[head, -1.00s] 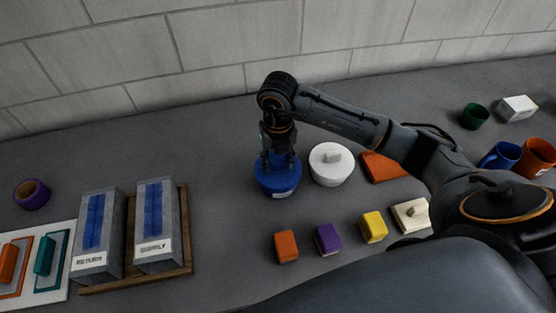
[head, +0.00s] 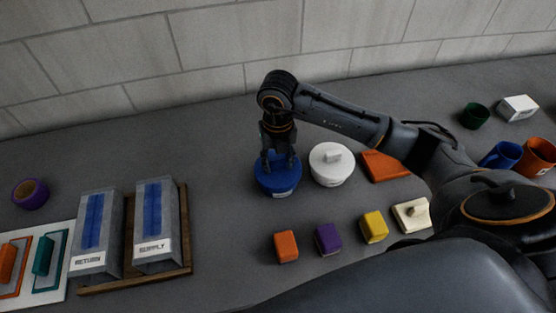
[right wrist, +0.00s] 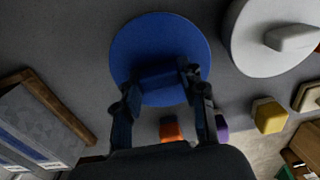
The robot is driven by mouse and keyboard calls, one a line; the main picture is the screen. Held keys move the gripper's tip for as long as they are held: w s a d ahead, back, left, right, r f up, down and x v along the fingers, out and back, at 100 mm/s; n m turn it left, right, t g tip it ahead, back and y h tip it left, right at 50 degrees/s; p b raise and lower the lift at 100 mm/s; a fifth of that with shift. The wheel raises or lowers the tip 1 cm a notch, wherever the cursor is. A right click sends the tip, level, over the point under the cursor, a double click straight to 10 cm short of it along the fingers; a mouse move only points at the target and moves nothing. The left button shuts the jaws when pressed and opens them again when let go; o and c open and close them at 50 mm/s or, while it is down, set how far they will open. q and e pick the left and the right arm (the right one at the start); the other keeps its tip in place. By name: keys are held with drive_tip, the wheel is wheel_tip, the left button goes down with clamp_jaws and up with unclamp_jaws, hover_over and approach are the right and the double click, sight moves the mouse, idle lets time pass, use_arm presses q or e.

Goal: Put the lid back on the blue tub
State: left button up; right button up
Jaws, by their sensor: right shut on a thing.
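The blue tub (head: 279,184) stands on the grey bench with a pale label on its front. The blue lid (head: 264,165) is on top of the tub; whether it is fully seated I cannot tell. In the right wrist view the round blue lid (right wrist: 165,38) fills the upper middle and hides the tub. My right gripper (head: 279,163) points down over the tub and is shut on the lid's handle (right wrist: 157,77), between its two fingers. My left gripper is not in view.
A white lidded tub (head: 331,174) stands close to the right. An orange wedge (head: 384,166) lies beyond it. Small blocks, including an orange one (head: 286,247), stand in front. A wooden tray (head: 186,262) with two grey boxes is at left.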

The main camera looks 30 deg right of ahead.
drive_tip(key=shift+f+b, duration=0.15)
drive_tip(key=shift+b, duration=0.25)
idle(0.9)
drive_tip(key=o, duration=1)
drive_tip(key=o, duration=0.5)
drive_tip(key=shift+r+p, duration=2.3)
drive_tip(key=shift+r, duration=1.2)
